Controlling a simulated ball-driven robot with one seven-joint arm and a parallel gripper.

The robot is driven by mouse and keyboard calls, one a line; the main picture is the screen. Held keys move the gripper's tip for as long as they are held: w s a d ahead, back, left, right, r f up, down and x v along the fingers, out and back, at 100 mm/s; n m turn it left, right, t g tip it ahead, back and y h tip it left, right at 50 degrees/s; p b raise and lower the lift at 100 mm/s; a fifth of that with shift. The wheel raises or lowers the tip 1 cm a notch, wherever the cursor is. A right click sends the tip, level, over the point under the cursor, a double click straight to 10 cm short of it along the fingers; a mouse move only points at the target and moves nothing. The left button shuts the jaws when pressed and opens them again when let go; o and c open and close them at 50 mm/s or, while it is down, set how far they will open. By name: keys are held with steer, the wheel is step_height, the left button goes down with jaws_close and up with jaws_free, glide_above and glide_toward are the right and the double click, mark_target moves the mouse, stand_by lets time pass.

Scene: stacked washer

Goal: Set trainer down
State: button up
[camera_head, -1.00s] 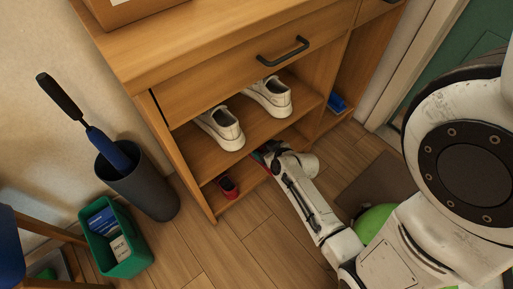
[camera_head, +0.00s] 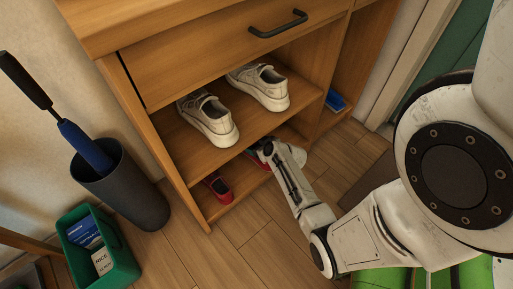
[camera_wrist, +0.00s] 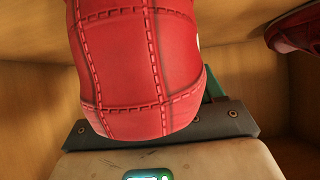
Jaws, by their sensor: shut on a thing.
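A red trainer with stitched seams (camera_wrist: 145,60) fills the middle of the wrist view, right against my gripper. My gripper (camera_head: 258,154) is shut on it, inside the lower compartment of the wooden shoe cabinet (camera_head: 188,165). The fingertips are mostly hidden behind the trainer in the wrist view. In the head view my wrist and the shelf above hide most of the held trainer. A second red trainer (camera_head: 217,187) sits on the lower shelf to the left of my gripper; it shows at the upper right of the wrist view (camera_wrist: 297,30). I cannot tell whether the held trainer touches the shelf.
Two white shoes (camera_head: 262,87) stand on the middle shelf above my wrist. A dark cylindrical bin (camera_head: 130,190) with an umbrella and a green box (camera_head: 115,262) stand left of the cabinet. A blue item (camera_head: 335,101) lies in the right compartment. Floor before the cabinet is clear.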

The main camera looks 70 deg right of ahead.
steer(key=o, duration=1.3)
